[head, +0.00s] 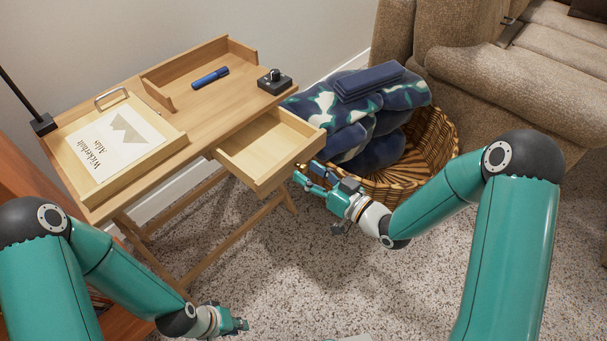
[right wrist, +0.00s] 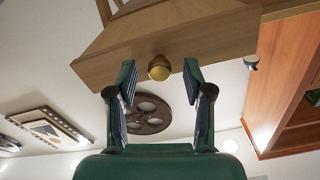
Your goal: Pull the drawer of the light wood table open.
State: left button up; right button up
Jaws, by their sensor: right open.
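The light wood table (head: 188,112) stands against the wall, and its drawer (head: 262,155) is pulled out towards me. The inside of the drawer looks empty. My right gripper (head: 308,176) is at the drawer's front right end. In the right wrist view, the round brass knob (right wrist: 159,67) on the drawer front lies between the open fingertips (right wrist: 160,78), with a gap on both sides.
A wicker basket (head: 432,150) with blankets stands close right of the drawer. A sofa (head: 480,80) is behind it. Carpet in front is mostly clear.

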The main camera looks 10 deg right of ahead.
jog(key=v, duration=1.1)
jog(key=shift+s+d, duration=0.25)
jog(key=shift+s, duration=0.05)
